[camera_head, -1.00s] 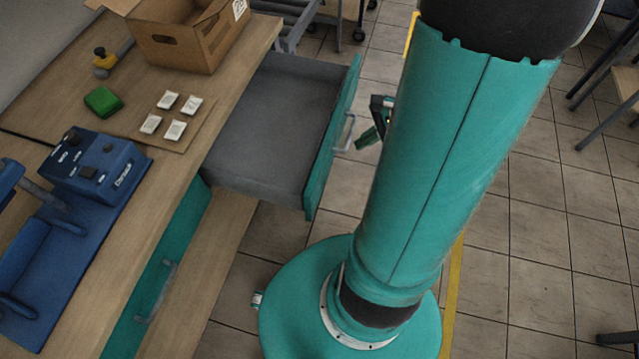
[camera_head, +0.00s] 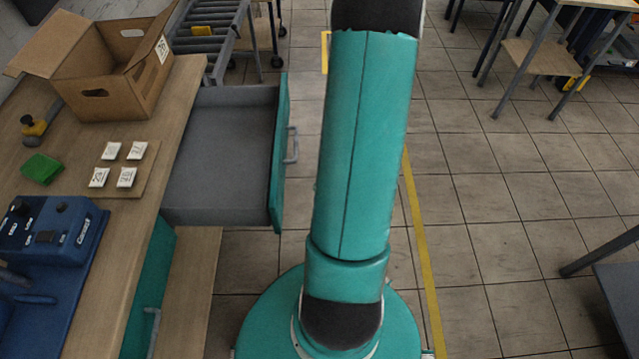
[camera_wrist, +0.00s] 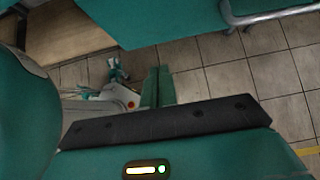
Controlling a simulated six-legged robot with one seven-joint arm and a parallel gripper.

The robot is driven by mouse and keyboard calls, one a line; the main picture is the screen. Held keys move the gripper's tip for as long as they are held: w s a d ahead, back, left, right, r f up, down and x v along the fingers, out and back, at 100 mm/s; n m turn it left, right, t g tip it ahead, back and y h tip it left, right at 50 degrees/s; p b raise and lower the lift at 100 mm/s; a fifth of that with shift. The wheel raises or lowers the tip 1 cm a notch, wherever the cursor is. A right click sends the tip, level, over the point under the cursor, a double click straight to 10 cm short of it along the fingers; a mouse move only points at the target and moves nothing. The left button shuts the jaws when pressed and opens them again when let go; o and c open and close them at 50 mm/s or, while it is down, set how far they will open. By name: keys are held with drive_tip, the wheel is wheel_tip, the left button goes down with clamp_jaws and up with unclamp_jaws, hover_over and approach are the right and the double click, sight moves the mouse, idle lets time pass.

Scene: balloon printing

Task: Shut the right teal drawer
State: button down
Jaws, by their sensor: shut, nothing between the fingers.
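The right teal drawer (camera_head: 278,150) is pulled well out of the wooden workbench, its grey inside (camera_head: 222,150) empty. Its metal handle (camera_head: 291,145) is on the outer face of the front. In the wrist view a teal panel, likely the drawer front (camera_wrist: 165,20), crosses the top with a metal handle (camera_wrist: 275,14) at the upper right. My gripper (camera_wrist: 158,85) shows there as two teal fingers close together, shut and empty, apart from the panel and handle. In the head view my gripper is hidden behind my arm.
A second teal drawer (camera_head: 147,285) sits shut at the lower left. The workbench (camera_head: 115,250) holds a cardboard box (camera_head: 125,95), white tiles, a green block (camera_head: 42,168) and a blue machine (camera_head: 55,235). A roller conveyor (camera_head: 215,40) stands behind.

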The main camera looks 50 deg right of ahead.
drive_tip(key=w+a+f, duration=0.1)
drive_tip(key=w, duration=0.1)
drive_tip(key=w+a+f, duration=0.3)
drive_tip(key=w, duration=0.1)
drive_tip(key=shift+a+f, duration=0.25)
drive_tip(key=shift+w+a, duration=0.3)
drive_tip(key=shift+w, duration=0.1)
drive_tip(key=shift+w, duration=0.1)
